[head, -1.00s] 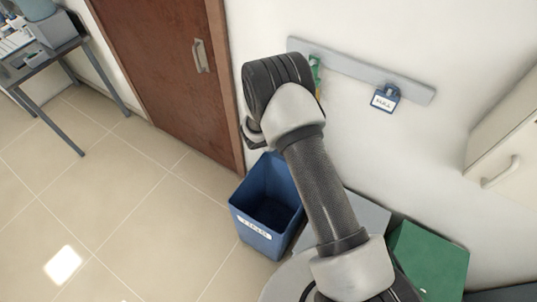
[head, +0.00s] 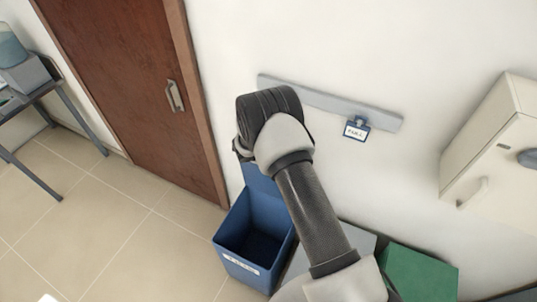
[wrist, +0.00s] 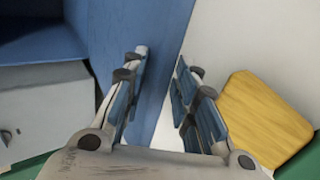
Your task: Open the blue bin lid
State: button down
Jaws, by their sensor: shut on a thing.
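The blue bin (head: 239,269) stands on the floor by the door with its top open and a white label on its front. Its blue lid (head: 262,184) stands raised at the back of the bin, partly hidden by my arm. In the wrist view the blue lid (wrist: 118,28) is a broad panel, and its edge passes between the fingers of my gripper (wrist: 163,75). My gripper is shut on the lid near this edge. In the head view my arm hides the fingers. The blue bin's inside (wrist: 30,35) shows at the upper left in the wrist view.
A grey bin (head: 352,238) and a green bin (head: 420,272) stand to the right along the wall. A wall rail (head: 330,103) with a blue tag (head: 356,128) is above. A yellow panel (wrist: 262,118) is right of my gripper. Open floor (head: 120,225) lies left.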

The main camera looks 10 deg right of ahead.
jog(key=c, duration=1.6)
grip_release()
jog(key=shift+s+f, duration=0.25)
jog(key=shift+f, duration=0.2)
jog(key=shift+c, duration=0.2)
jog(key=shift+o, duration=1)
jog(key=shift+w, duration=0.25)
jog(key=shift+r, duration=0.15)
jog(key=v, duration=1.2)
